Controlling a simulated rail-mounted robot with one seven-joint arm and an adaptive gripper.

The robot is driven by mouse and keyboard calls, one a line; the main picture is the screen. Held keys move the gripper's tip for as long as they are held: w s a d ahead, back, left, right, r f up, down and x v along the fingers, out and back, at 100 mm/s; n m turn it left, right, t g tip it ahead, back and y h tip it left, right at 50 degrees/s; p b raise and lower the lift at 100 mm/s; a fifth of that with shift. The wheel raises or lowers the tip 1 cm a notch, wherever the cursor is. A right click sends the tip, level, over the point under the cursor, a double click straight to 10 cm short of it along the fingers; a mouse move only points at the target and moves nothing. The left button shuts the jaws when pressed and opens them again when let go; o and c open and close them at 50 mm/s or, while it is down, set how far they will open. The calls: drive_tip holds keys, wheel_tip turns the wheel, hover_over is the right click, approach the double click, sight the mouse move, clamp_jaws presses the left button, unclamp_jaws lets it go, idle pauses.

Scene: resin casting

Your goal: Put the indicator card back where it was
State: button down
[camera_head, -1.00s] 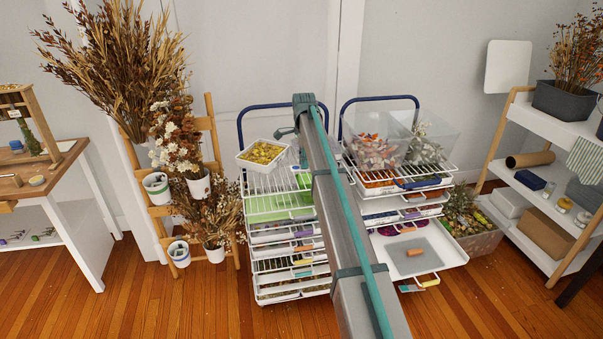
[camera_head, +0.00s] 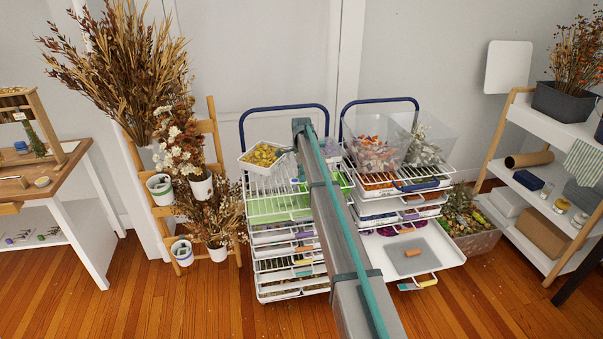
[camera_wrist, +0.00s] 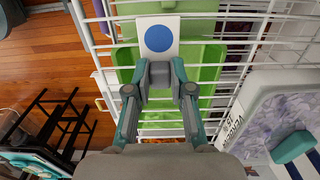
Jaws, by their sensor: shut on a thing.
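The indicator card, white with a solid blue dot (camera_wrist: 158,38), is at the top middle of the wrist view. My gripper (camera_wrist: 160,75) is shut on its near edge. The card is over a bright green tray (camera_wrist: 206,68) seen among white wire bars; I cannot tell whether it touches anything. In the head view my arm hides the gripper and the card. Green trays show in the left wire rack (camera_head: 265,203), on both sides of my arm.
A white tray of yellow petals (camera_head: 262,146) sits on the left rack's top. Clear bins of dried flowers (camera_head: 372,150) stand on the right rack, whose lower white tray (camera_head: 440,254) is pulled out. A plant ladder (camera_head: 218,135) is left, a shelf (camera_head: 520,190) right.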

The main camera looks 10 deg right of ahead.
drive_tip(key=shift+f, duration=0.2)
drive_tip(key=c, duration=1)
unclamp_jaws()
wheel_tip(320, 180, up, 12)
drive_tip(key=b, duration=0.3)
drive_tip(key=shift+r, duration=0.15)
